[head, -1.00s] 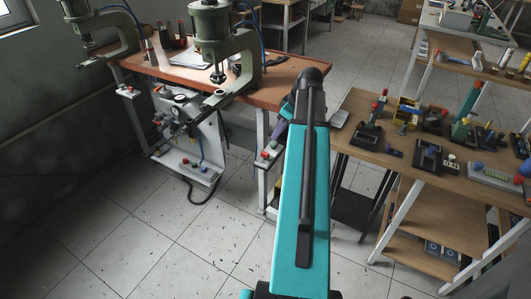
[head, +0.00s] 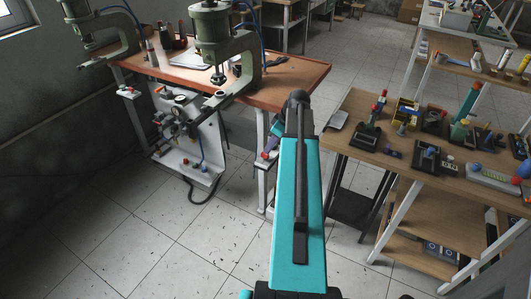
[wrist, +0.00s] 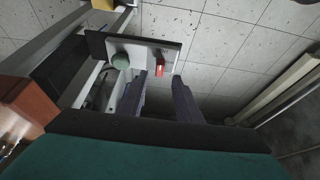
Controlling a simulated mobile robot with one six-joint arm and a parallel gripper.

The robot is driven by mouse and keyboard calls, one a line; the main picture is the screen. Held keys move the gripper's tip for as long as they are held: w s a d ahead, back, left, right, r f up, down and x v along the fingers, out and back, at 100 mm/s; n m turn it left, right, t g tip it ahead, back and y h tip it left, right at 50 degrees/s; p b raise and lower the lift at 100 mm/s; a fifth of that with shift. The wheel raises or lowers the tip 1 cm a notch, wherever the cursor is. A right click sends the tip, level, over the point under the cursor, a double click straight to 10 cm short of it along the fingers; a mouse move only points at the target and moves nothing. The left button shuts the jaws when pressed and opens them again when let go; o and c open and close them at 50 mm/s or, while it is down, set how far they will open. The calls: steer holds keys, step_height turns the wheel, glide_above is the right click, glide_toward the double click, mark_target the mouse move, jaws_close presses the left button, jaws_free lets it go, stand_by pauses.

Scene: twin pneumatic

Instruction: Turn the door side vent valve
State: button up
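My gripper (wrist: 159,78) is open in the wrist view, its two dark fingers apart with nothing between them that I can see gripped. Just beyond the fingertips, a red lever-like part (wrist: 160,68) sits on a light panel (wrist: 146,46), beside a round green knob (wrist: 120,60). In the head view my gripper shows as a small dark shape by the right table leg, largely hidden by my teal arm, near a small control box (head: 262,164). I cannot read any label naming the door side vent valve. Whether the fingers touch the red part is unclear.
A press table (head: 290,82) carries green presses (head: 212,40). Below it stands a white pneumatic unit (head: 178,140) with a gauge and coloured knobs. A wooden bench (head: 345,140) with several fixtures is at the right. The tiled floor (head: 130,230) at left is clear.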

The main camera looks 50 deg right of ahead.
mark_target(265, 157)
steer(key=shift+p+x, duration=0.45)
steer(key=shift+x, duration=2.3)
steer(key=shift+c, duration=0.2)
